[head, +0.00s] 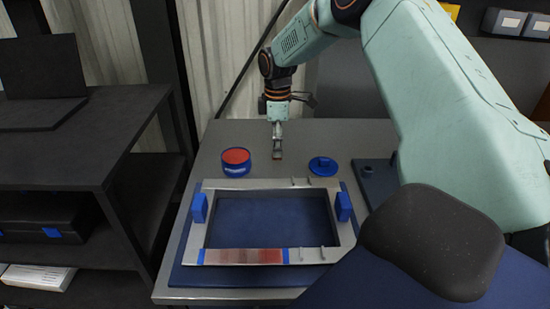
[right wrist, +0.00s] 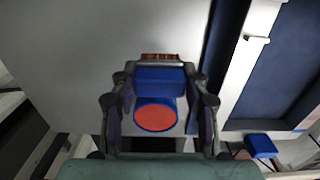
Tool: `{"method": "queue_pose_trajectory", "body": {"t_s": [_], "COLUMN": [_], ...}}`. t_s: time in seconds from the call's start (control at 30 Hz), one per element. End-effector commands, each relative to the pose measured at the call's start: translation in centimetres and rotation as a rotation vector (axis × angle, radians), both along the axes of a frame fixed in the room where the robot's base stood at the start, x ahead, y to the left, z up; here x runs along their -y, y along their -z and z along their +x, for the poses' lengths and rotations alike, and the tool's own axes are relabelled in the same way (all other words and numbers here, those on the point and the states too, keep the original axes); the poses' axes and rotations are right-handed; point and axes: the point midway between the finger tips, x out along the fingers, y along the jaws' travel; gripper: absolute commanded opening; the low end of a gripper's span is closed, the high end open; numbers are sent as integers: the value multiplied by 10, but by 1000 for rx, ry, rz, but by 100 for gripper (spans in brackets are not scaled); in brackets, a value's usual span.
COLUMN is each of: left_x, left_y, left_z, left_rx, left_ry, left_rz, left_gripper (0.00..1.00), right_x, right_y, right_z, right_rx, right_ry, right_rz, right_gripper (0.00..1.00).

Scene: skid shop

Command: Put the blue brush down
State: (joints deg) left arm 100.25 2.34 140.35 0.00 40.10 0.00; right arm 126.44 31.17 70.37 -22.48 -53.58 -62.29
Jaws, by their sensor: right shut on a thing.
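My right gripper (head: 278,127) hangs over the back of the grey table and is shut on the blue brush. In the right wrist view, the brush's blue handle (right wrist: 160,78) lies between the fingers, with a metal band and reddish-brown bristles beyond it. In the head view the brush's bristle end (head: 278,156) points down near the table top; I cannot tell whether it touches. My left gripper is not in view.
A blue tub with red contents (head: 236,161) stands left of the brush, a blue lid (head: 322,166) to its right. A pale frame with blue handles (head: 190,250) lies nearer me. Bare table (head: 225,135) surrounds the brush. A dark shelf (head: 120,110) stands left.

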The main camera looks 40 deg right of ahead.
Motion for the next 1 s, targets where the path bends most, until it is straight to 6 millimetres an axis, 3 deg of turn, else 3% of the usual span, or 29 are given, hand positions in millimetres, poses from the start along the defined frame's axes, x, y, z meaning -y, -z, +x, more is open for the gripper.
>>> {"method": "queue_pose_trajectory", "body": {"t_s": [0.4, 0.77, 0.8, 1.0], "left_x": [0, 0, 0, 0], "left_y": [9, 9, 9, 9], "left_z": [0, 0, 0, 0], "left_rx": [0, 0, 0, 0], "left_ry": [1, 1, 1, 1], "left_rz": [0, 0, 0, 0], "left_gripper": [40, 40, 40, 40], "right_x": [0, 0, 0, 0], "right_y": [44, 47, 47, 47], "right_z": [3, 5, 5, 5], "right_rx": [-1, 1, 1, 1], "right_ry": [0, 2, 2, 1], "right_rz": [-1, -1, 0, 0], "right_gripper": [21, 21, 48, 65]}}
